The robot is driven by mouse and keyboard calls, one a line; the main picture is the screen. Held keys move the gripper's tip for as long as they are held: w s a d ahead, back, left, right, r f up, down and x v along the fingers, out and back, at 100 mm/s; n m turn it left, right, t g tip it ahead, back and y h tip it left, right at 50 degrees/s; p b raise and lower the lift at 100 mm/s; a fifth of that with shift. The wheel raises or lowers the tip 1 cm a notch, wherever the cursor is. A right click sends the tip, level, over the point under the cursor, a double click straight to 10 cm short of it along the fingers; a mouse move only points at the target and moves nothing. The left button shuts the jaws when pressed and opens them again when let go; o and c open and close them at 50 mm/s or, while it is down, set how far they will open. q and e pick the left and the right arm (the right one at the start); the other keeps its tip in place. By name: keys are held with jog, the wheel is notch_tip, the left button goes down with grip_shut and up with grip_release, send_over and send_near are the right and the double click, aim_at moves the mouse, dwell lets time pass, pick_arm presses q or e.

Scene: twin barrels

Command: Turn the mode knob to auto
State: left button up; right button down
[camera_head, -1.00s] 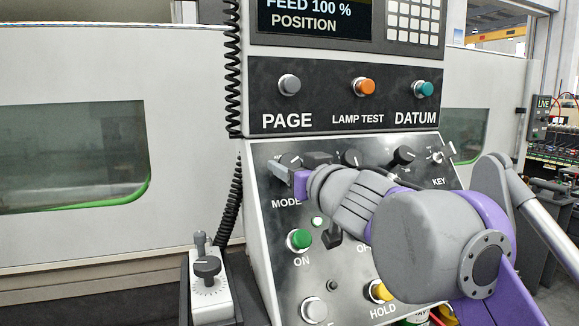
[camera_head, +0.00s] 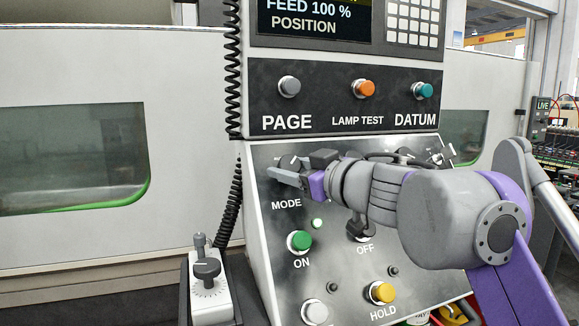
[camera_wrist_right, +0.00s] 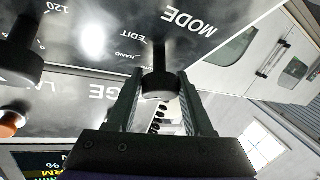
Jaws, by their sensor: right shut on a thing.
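The black mode knob (camera_wrist_right: 160,84) sits on the grey slanted panel, near the MODE label (camera_head: 286,205). My right gripper (camera_wrist_right: 160,92) is shut on the knob, with one finger on each side of it in the wrist view. In the head view my right gripper (camera_head: 284,170) reaches in from the right at the panel's upper left, and its fingers largely hide the knob. The EDIT and HAND marks show upside down by the knob in the wrist view. Which mark the knob points to cannot be told. My left gripper is not in view.
Below are a green ON button (camera_head: 300,241), a black OFF control (camera_head: 358,228) and a yellow HOLD button (camera_head: 382,292). Above are PAGE (camera_head: 289,86), LAMP TEST (camera_head: 364,88) and DATUM (camera_head: 423,90) buttons. A coiled black cable (camera_head: 237,195) hangs left of the panel.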

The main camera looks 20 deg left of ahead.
jog(key=n+g+p, duration=0.1)
jog(key=n, duration=0.1)
jog(key=n+g+p, duration=0.3)
jog(key=n, duration=0.1)
jog(key=shift+w+r+n+g+y, duration=0.1)
jog(key=shift+r+n+g+y, duration=0.2)
jog(key=shift+r+n, duration=0.1)
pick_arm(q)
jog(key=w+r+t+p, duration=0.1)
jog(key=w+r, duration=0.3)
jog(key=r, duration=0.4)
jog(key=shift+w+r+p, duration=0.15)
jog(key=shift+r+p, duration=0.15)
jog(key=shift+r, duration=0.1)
pick_arm(e)
jog(key=shift+f+n+g, duration=0.25)
jog(key=shift+n+g, duration=0.65)
jog(key=shift+n, duration=0.5)
jog(key=shift+c, duration=1.5)
grip_release()
jog(key=v, duration=1)
jog(key=shift+d+r, duration=0.25)
jog(key=shift+r, duration=0.05)
